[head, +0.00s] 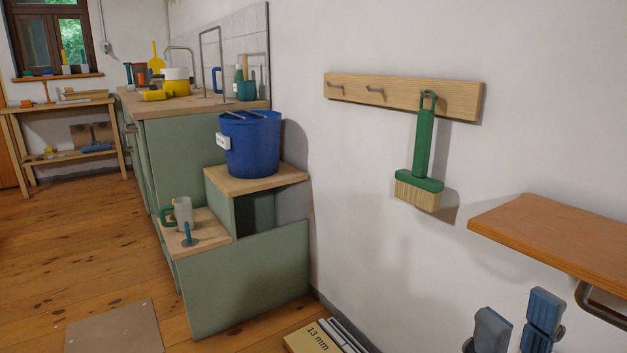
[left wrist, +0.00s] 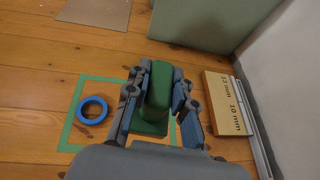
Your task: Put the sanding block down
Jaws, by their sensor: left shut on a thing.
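The sanding block (left wrist: 158,92), green with a tall rounded grip and a flat base, shows in the left wrist view. My left gripper (left wrist: 155,100) is shut on its grip, one finger on each side. The block is over the right part of a green outlined square (left wrist: 83,99) on the wooden floor. I cannot tell whether its base touches the floor. In the head view my right gripper (head: 516,325) is at the lower right, fingers apart and empty, below a wooden shelf. The left gripper and the block do not show in the head view.
A blue ring (left wrist: 92,110) lies inside the outlined square. A cardboard box (left wrist: 228,100) lies by the wall. A flat brown sheet (head: 113,328) lies on the floor. A green step unit (head: 253,285) carries a blue bucket (head: 250,147). A brush (head: 423,160) hangs on the wall.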

